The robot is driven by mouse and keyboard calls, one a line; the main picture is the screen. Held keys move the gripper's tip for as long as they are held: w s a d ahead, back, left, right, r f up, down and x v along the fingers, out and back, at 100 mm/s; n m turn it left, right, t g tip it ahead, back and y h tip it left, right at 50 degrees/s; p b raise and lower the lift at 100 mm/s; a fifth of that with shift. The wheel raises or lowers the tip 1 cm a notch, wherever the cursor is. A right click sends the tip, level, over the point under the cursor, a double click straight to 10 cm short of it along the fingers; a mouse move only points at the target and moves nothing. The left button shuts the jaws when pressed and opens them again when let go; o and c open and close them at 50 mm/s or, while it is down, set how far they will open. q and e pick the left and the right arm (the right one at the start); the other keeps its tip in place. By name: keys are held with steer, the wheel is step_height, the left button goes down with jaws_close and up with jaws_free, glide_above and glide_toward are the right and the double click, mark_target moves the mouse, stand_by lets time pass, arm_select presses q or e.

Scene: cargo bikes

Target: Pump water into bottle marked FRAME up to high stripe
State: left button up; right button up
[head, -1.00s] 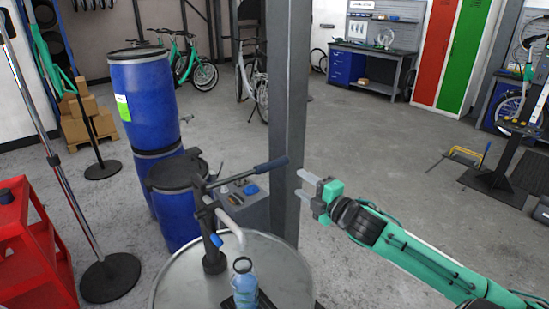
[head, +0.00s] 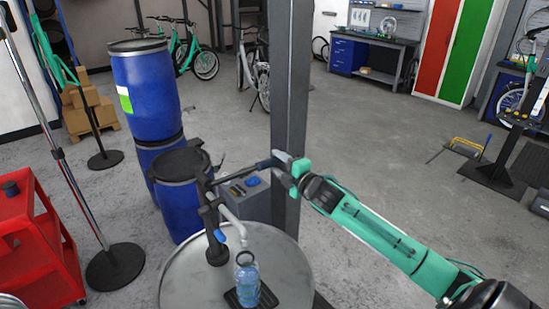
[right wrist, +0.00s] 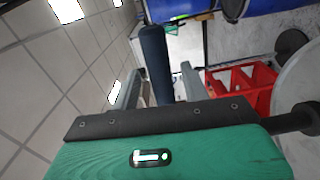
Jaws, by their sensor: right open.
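A clear bluish bottle (head: 247,284) stands on a small dark pad on the drum top, under the spout (head: 233,227) of a hand pump (head: 215,246). I cannot read its marking, its stripes or its water level. The pump's lever runs out to the right and ends in a dark blue grip (head: 262,165). My right gripper (head: 281,163) is open at the end of this grip. In the right wrist view the grip (right wrist: 155,60) shows between the two open fingers (right wrist: 159,87); I cannot tell whether they touch it. My left gripper is out of view.
The pump stands on a round grey drum (head: 185,283). A grey post (head: 290,100) rises right behind the lever end. Blue barrels (head: 145,90) stand behind left, and a red cart (head: 35,245) is at far left. The floor at right is largely clear.

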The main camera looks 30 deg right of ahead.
steer(key=shift+w+a, duration=0.1)
steer(key=shift+w, duration=1.1)
